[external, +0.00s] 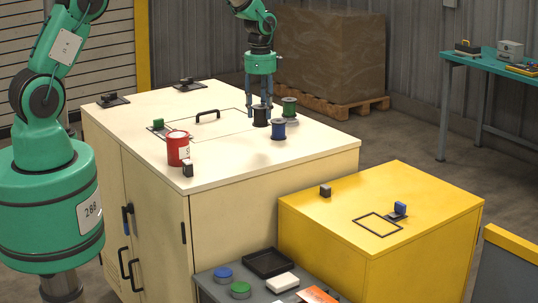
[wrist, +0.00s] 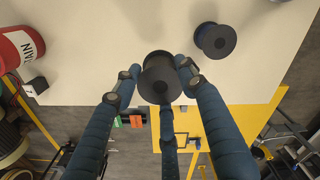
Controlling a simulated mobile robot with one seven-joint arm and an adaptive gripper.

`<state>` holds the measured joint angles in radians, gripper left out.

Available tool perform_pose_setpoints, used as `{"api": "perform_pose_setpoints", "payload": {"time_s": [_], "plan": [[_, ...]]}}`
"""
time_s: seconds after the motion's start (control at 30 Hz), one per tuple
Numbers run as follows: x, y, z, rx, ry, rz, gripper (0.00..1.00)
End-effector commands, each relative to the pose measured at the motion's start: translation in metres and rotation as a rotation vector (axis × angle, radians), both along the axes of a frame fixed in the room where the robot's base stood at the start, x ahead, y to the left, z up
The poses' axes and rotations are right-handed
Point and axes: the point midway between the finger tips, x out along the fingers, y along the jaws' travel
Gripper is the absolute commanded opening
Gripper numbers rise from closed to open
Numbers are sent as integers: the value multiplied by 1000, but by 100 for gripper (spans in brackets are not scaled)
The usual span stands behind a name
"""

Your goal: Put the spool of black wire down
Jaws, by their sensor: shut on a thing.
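The spool of black wire (external: 261,116) is between the fingers of my gripper (external: 259,102), over the cream cabinet top. In the wrist view the black spool (wrist: 160,78) sits between the fingertips of my gripper (wrist: 158,82), which are shut on it. I cannot tell whether the spool touches the cabinet top. A blue spool (external: 278,130) stands close in front and to the right, and a green spool (external: 289,107) stands to the right behind. Another dark spool (wrist: 216,40) shows in the wrist view, apart from the held one.
The cream cabinet top (external: 240,170) carries a red can (external: 178,148), a small black block (external: 187,170) and a black handle (external: 208,116). Its front right area is clear. A lower yellow cabinet (external: 350,197) stands to the right.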

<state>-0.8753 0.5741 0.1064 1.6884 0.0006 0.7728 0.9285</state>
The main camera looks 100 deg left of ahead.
Motion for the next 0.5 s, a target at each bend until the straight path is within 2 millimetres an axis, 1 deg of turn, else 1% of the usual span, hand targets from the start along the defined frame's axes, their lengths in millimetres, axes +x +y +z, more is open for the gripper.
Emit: {"api": "perform_pose_setpoints", "payload": {"time_s": [0.03,0.1,0.5], "plan": [[-11,0,2,1,-1,11,9],[-25,-1,6,2,-1,24,9],[-105,-15,20,2,0,97,9]]}}
